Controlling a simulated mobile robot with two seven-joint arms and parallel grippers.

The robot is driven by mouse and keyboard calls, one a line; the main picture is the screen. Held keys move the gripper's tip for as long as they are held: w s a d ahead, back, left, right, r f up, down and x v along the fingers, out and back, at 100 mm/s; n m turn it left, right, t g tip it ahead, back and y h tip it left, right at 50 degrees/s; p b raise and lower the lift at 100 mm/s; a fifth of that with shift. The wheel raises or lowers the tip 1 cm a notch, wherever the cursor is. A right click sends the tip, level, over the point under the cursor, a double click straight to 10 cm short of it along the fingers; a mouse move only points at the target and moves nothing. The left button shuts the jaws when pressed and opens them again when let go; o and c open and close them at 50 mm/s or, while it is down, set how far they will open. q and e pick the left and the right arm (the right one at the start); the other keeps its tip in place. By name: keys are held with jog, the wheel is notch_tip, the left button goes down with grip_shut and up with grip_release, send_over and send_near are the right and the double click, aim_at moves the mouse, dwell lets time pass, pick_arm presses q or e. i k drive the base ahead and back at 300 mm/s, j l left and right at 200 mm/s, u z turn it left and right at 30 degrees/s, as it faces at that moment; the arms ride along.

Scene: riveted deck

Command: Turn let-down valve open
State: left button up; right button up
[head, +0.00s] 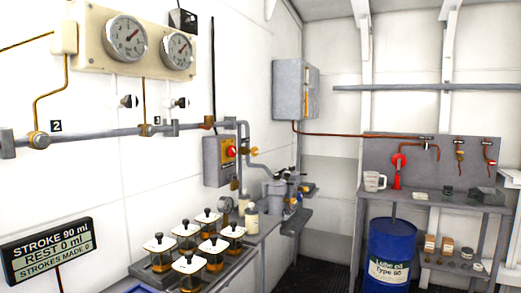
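Neither of my grippers is in view. I cannot tell which fitting is the let-down valve, as the small tags are unreadable. A yellow-brass valve (254,151) sits on the pipework beside a grey box with a red button (231,151). Two dark-knobbed valves, a left one (128,101) and a right one (180,103), are under the gauges (125,39).
A rack (160,278) of several lidded sample jars stands at the lower middle. A display (48,250) reads STROKE 90 ml, REST 0 ml. Dark floor (322,275) shows between.

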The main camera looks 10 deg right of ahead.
aim_at(255, 151)
jog(key=i+l, duration=0.9)
jog(key=l, duration=0.15)
jog(key=i+l, duration=0.85)
jog(key=l, duration=0.2)
